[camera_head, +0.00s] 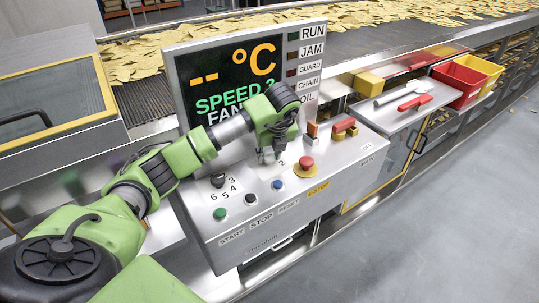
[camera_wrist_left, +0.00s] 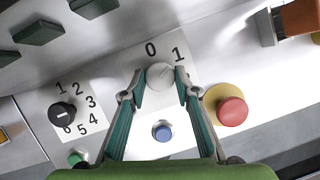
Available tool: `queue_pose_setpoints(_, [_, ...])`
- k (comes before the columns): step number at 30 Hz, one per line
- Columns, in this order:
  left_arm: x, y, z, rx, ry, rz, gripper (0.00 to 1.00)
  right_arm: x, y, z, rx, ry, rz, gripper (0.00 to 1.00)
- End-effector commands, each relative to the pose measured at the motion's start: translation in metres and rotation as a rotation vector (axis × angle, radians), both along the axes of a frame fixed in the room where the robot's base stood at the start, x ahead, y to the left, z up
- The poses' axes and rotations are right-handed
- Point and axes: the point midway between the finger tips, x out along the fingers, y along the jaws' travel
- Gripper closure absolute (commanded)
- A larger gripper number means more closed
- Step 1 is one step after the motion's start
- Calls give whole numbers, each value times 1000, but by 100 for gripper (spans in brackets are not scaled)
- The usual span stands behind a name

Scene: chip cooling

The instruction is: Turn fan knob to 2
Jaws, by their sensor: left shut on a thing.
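The fan knob (camera_wrist_left: 159,76) is a round grey knob on a white plate marked 0 and 1, seen in the left wrist view. Its pointer line appears to face up and right, towards the 1; no 2 shows clearly there. My left gripper (camera_wrist_left: 154,92) is shut on the knob, one finger on each side. In the head view my left gripper (camera_head: 268,156) reaches down onto the sloped panel below the screen and hides the knob. The screen (camera_head: 236,80) reads SPEED and FAN, its lower part covered by my arm.
A black knob (camera_wrist_left: 62,115) marked 1 to 6 is left of the fan knob. A blue button (camera_wrist_left: 162,131) is just below it. A red emergency stop (camera_wrist_left: 232,111) on a yellow base is close on the right.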

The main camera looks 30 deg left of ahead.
Motion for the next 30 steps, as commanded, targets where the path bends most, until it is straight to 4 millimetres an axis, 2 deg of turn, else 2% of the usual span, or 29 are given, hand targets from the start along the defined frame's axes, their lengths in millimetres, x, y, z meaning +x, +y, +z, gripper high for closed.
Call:
queue_pose_setpoints(8, [-1, 3, -4, 1, -5, -158, 93, 0, -2, -25, -2, 0, 0, 60])
queue_pose_setpoints(18, [-2, 5, -4, 2, -4, -474, 93, 1, -2, -61, -2, 0, 0, 60])
queue_pose_setpoints(30, [-3, 7, -1, 1, -2, -815, 93, 1, -1, -84, -2, 0, 1, 60])
